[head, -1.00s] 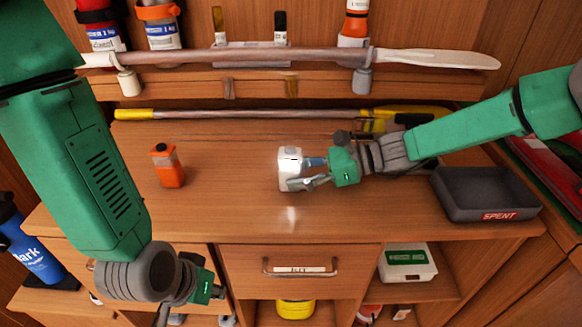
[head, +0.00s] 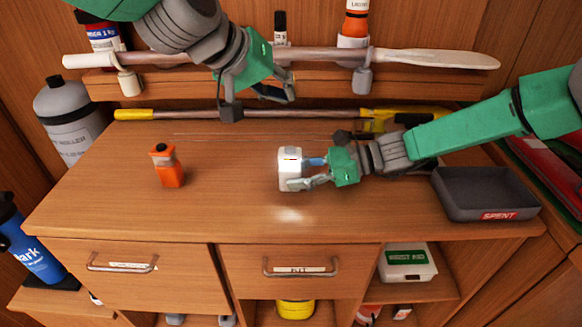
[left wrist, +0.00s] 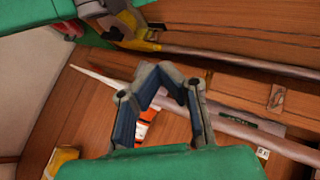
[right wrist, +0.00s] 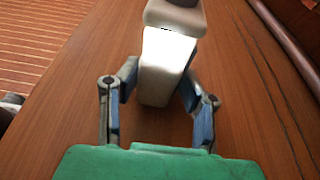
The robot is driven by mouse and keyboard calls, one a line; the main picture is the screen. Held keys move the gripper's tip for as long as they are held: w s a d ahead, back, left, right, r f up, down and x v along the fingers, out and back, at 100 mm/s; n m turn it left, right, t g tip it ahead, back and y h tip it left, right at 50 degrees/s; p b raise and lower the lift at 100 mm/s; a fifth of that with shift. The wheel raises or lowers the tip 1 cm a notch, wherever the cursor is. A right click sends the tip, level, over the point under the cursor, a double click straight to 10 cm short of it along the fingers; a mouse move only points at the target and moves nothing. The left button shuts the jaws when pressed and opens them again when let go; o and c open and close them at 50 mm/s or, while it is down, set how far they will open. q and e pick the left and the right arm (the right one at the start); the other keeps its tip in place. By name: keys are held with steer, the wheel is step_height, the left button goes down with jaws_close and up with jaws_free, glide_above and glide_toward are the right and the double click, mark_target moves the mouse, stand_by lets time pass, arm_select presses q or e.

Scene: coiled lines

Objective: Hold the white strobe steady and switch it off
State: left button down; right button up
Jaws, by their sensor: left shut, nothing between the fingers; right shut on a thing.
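The white strobe (head: 289,180) stands upright on the desk top, with a bright lit band and a glow on the wood before it. My right gripper (head: 308,172) is shut on its body from the right. In the right wrist view the strobe (right wrist: 160,85) is between the two fingers, its lit band facing up and its cap at the top edge. Its switch cannot be made out. My left gripper (head: 255,100) is shut and empty, up over the back of the desk near the rack, apart from the strobe. Its fingers (left wrist: 165,75) show in the left wrist view.
An orange strobe-like unit (head: 168,168) stands left on the desk. A dark SPENT tray (head: 487,205) is at the right. A paddle (head: 430,58) lies across the rear rack, with a yellow-ended pole (head: 190,115) below it. The desk front (head: 230,215) is clear.

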mark_target(285, 151)
arm_select(q)
steer(key=shift+d+f, duration=0.1)
steer(key=shift+f, duration=4.2)
arm_select(e)
steer(key=shift+d, duration=0.1)
arm_select(q)
steer(key=shift+f, duration=0.15)
steer(key=shift+f, duration=0.45)
steer(key=shift+r, duration=0.65)
steer(key=shift+r, duration=3.05)
